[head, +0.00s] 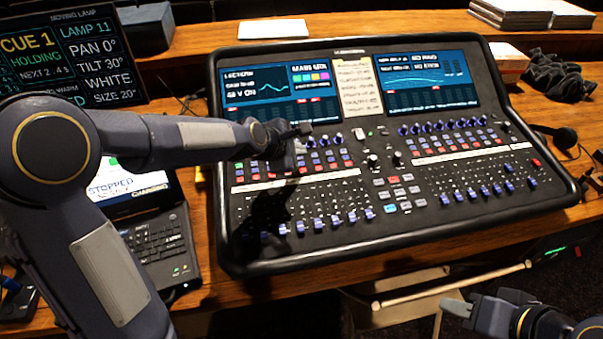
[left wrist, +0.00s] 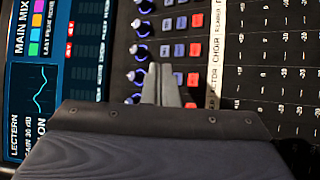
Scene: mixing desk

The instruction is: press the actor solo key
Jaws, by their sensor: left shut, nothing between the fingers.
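The mixing desk (head: 400,255) fills the middle of the head view. My left gripper (head: 302,132) is shut and empty over its left channel section, by the knobs and small keys below the left screen. In the left wrist view its fingertips (left wrist: 160,72) point at rows of blue knobs (left wrist: 141,52), blue keys (left wrist: 180,51) and red keys (left wrist: 194,50). Contact is unclear. My right gripper (head: 485,303) is low at the right, off the desk.
A laptop (head: 160,240) and a cue monitor (head: 70,50) stand at the left. Faders (head: 300,228) line the desk's front. Papers (head: 273,29) lie behind it.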

